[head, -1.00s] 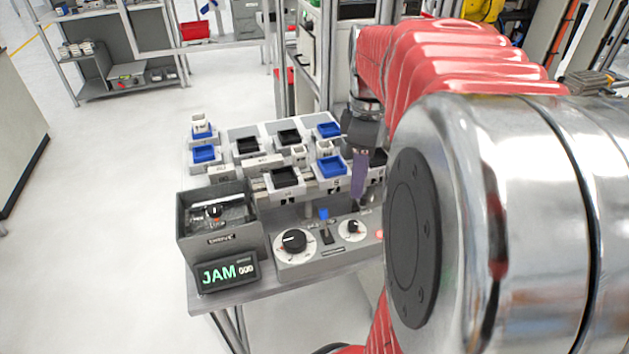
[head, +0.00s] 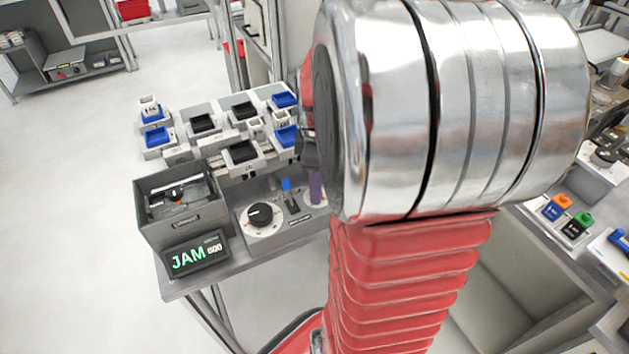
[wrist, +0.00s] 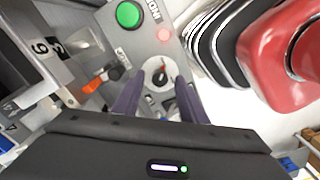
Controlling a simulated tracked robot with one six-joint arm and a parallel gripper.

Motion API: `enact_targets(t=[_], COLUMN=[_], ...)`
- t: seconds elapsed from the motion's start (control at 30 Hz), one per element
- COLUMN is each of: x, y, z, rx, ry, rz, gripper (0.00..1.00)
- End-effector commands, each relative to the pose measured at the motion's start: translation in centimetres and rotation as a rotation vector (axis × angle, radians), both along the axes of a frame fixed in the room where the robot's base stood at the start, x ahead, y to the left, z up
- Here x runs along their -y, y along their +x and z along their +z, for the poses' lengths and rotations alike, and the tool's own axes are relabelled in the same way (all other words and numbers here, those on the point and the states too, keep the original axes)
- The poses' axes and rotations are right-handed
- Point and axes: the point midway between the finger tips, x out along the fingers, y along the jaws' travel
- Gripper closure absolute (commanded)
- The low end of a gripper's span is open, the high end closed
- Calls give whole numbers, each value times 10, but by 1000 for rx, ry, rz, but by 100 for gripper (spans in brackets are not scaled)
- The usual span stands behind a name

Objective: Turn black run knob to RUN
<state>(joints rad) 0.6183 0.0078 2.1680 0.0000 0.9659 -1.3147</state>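A grey control panel carries a large black knob (head: 260,214) on a white dial at its left. A smaller black knob on a white dial (wrist: 158,75) shows between my fingertips in the wrist view; in the head view it is mostly hidden by my gripper and arm. I cannot read which knob is the run knob. My gripper (wrist: 158,88) is open, with two purple fingers apart around or just above the small dial; contact cannot be told. In the head view one purple finger of my gripper (head: 316,187) shows. The display (head: 195,254) reads JAM.
A blue-tipped switch (head: 287,185) stands between the dials. A green button (wrist: 128,15) and lit red lamp (wrist: 163,34) are on the panel. A grey open box (head: 182,208) stands left, and blocks with blue and black trays (head: 156,138) fill the table behind.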

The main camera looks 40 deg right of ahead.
Motion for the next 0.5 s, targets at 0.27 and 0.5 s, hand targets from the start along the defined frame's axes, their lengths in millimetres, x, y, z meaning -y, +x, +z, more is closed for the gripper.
enact_targets(t=[0.27, 0.5], x=[0, 0], y=[0, 0], z=[-8, -8], rx=[1, 0], ry=[-1, 0], rz=[0, 0], gripper=[61, 68])
